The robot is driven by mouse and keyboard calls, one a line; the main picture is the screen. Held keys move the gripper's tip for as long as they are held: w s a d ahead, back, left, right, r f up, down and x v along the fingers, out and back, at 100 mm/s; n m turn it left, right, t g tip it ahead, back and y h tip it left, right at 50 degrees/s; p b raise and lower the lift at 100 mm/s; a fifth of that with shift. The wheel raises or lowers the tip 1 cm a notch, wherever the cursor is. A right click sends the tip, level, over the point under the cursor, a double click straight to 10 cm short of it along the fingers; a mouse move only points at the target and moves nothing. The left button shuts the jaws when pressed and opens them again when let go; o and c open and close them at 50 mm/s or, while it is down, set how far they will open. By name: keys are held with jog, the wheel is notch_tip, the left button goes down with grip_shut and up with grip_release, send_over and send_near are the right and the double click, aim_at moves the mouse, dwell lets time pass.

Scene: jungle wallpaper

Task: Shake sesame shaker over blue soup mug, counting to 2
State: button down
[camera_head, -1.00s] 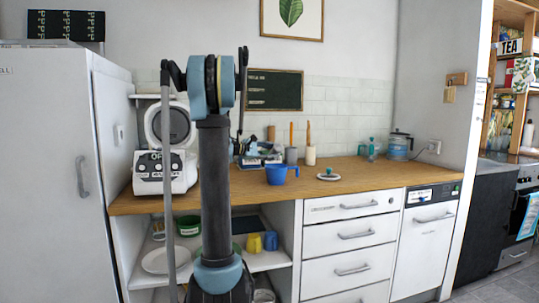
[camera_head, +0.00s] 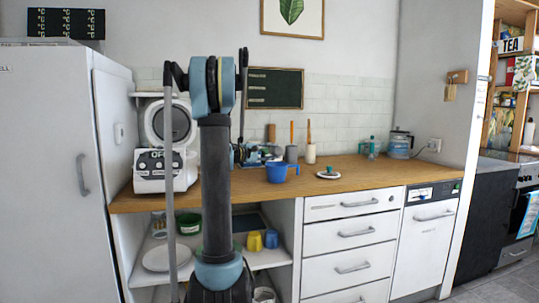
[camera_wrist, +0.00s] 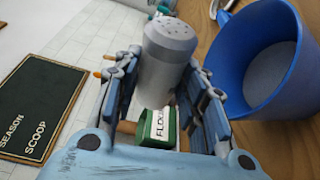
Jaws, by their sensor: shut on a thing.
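The shaker (camera_wrist: 172,36) is a pale grey cylinder with a perforated top, seen in the wrist view. My gripper (camera_wrist: 168,66) is shut on it, with a blue finger on each side of its body. The holed end sticks out past the fingertips. The blue mug (camera_wrist: 268,62) is beside the shaker, at the right of the wrist view, and its visible inside looks empty. In the head view the blue mug (camera_head: 277,173) stands upright on the counter. My gripper (camera_head: 243,154) is just left of it there, partly hidden by my arm.
A green container with a partly readable "FLO" label (camera_wrist: 158,127) shows between my fingers. A dark menu board (camera_head: 274,88) hangs on the wall. A grey canister (camera_head: 291,154) and a white one (camera_head: 311,154) stand behind the mug. The wooden counter (camera_head: 345,168) has free room at right.

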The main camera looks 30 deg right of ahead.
jog(key=shift+r+m+h, duration=0.5)
jog(key=shift+r+m, duration=0.05)
jog(key=shift+m, duration=0.75)
jog(key=shift+s+r+m+h, duration=0.1)
jog(key=shift+r+m+h, duration=0.15)
jog(key=shift+m, duration=0.5)
jog(key=shift+r+m+h, duration=0.15)
jog(key=shift+r+m, duration=0.15)
jog(key=shift+m, duration=0.45)
jog(key=shift+r, duration=0.1)
jog(key=shift+r, duration=0.15)
jog(key=shift+r, duration=2.35)
